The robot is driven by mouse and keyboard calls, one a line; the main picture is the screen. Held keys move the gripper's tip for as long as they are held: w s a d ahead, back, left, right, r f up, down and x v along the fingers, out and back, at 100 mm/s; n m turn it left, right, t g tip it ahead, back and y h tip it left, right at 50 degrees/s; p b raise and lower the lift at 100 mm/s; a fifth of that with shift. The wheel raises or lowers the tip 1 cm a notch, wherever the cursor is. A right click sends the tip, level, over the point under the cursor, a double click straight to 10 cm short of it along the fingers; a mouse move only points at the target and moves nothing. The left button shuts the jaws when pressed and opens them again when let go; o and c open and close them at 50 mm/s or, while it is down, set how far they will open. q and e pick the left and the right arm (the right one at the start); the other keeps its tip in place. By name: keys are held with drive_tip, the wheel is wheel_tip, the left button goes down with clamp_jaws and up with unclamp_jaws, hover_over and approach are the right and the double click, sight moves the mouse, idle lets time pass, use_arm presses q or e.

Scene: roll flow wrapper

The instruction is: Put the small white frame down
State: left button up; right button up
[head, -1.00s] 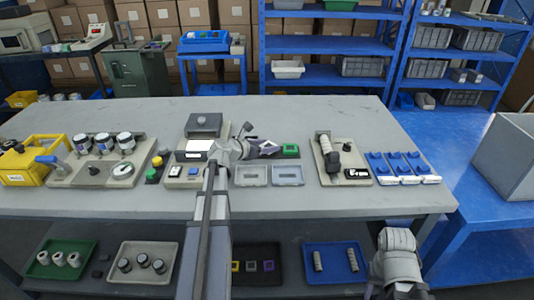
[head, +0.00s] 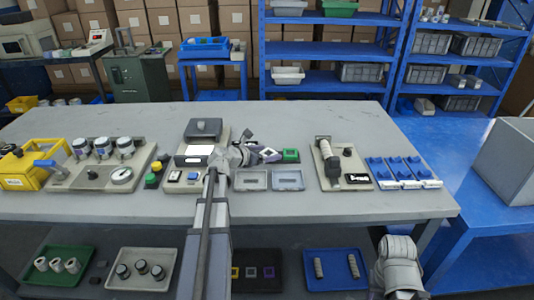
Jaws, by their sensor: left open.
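My left gripper (head: 259,151) is over the worktable, behind two shallow grey trays (head: 251,179). It is open, though its fingers are small and partly covered by its own wrist.
The wrapping machine (head: 204,129) stands left of the gripper, close to the wrist. A beige fixture (head: 328,170) and blue-white parts (head: 402,168) are to the right. A black tray (head: 283,262) with small frames is on the lower shelf. The table's back right is clear.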

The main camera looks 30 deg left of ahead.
use_arm(q)
drive_tip(key=shift+s+r, duration=0.1)
drive_tip(key=shift+r, duration=0.2)
drive_tip(key=p+v, duration=0.4)
drive_tip(key=v, duration=0.6)
drive_tip(key=shift+s, duration=0.3)
drive_tip(key=shift+s+a+r+p, duration=0.1)
drive_tip(key=shift+s+a+p, duration=0.2)
drive_tip(key=shift+s, duration=0.25)
